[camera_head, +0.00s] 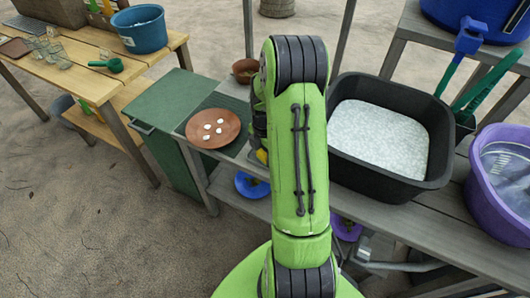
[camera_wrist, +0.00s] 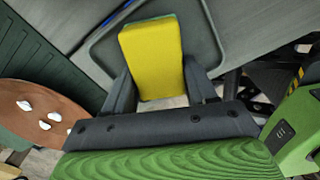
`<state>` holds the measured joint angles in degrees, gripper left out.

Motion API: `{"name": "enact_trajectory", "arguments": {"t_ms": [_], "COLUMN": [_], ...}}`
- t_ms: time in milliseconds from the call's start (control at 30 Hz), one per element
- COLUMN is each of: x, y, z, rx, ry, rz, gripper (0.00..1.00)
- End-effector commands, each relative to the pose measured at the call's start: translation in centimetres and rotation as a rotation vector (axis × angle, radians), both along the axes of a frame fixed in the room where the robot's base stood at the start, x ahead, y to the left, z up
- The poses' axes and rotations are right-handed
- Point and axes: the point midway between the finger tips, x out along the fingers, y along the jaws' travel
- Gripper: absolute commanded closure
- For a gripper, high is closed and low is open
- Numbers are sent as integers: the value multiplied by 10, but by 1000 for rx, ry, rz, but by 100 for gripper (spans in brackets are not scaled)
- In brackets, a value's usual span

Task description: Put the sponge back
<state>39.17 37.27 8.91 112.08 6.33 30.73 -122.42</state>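The sponge (camera_wrist: 150,60) is a yellow block with a green layer along one side. In the wrist view it sits between the two dark fingers of my gripper (camera_wrist: 162,88), which press on both its sides. In the head view only a small yellow part of the sponge (camera_head: 262,156) shows beside my green arm, which hides most of my gripper. Behind the sponge in the wrist view is a dark grey surface with a raised, rounded rim (camera_wrist: 97,40). I cannot tell how high the sponge is above it.
A brown plate (camera_head: 228,140) with several white pebbles lies left of my arm, also in the wrist view (camera_wrist: 30,98). A black tub (camera_head: 440,150) with white contents stands right of it. A purple basin (camera_head: 480,190) is farther right. A small brown pot (camera_head: 243,66) stands behind.

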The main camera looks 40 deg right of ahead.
Motion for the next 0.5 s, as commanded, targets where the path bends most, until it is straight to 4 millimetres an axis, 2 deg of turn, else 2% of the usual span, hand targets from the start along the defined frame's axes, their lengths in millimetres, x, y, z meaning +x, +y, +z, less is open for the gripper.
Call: {"name": "enact_trajectory", "arguments": {"t_ms": [333, 433, 500], "x": [0, 0, 1], "y": [0, -1, 0], "z": [2, 15, 32], "rx": [0, -2, -2], "ry": [0, -2, -4], "rz": [0, 0, 1], "gripper": [35, 35, 35]}}
